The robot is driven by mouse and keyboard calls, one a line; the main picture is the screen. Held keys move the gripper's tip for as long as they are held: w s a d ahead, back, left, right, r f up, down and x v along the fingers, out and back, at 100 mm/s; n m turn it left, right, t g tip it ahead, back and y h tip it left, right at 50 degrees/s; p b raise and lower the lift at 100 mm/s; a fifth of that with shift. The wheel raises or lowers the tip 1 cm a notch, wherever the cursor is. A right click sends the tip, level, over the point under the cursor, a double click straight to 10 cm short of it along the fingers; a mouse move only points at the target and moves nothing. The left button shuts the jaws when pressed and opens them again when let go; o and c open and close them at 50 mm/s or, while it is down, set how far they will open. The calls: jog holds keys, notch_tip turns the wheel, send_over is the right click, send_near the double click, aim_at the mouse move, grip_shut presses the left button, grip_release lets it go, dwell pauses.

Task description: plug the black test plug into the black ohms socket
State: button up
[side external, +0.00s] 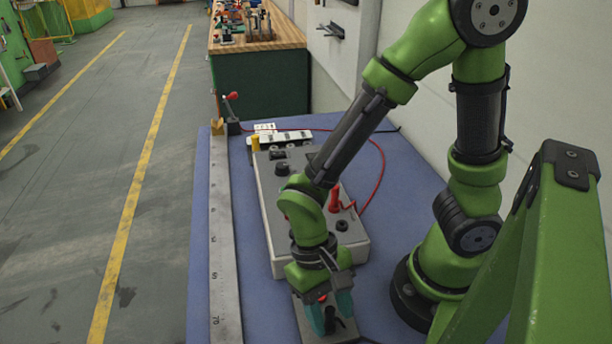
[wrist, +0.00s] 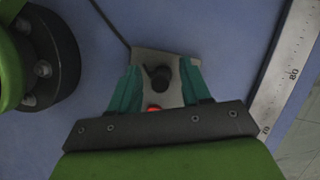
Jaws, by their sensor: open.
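The black test plug (wrist: 160,77) stands on a small grey plate (wrist: 148,59) in the wrist view, between the two teal fingers of my gripper (wrist: 163,75). The fingers are open, with a gap on both sides of the plug. In the side view my gripper (side external: 329,310) is low over the plate (side external: 303,313), and its fingers partly hide the black plug. A grey instrument box (side external: 320,252) lies just beyond my gripper. A black round socket (side external: 342,226) is on its near right top; I cannot read its label.
A red plug (side external: 335,200) with a red lead stands in the box. A red object (wrist: 153,108) shows between my fingers. A steel ruler (side external: 222,250) runs along the left of the blue table (side external: 200,290). A black cable (wrist: 108,22) lies beyond the plate.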

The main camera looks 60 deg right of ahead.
grip_shut()
dwell(0.4)
jog(key=shift+r, duration=0.3)
notch_tip(320, 180, up, 9)
jog(key=w+d+r, duration=0.1)
jog(key=w+d, duration=0.2)
jog(key=d, duration=0.6)
jog(key=w+d+r, duration=0.2)
jog(key=w+d, duration=0.2)
jog(key=d, duration=0.5)
jog(key=shift+r, duration=0.3)
jog(key=shift+w, duration=0.1)
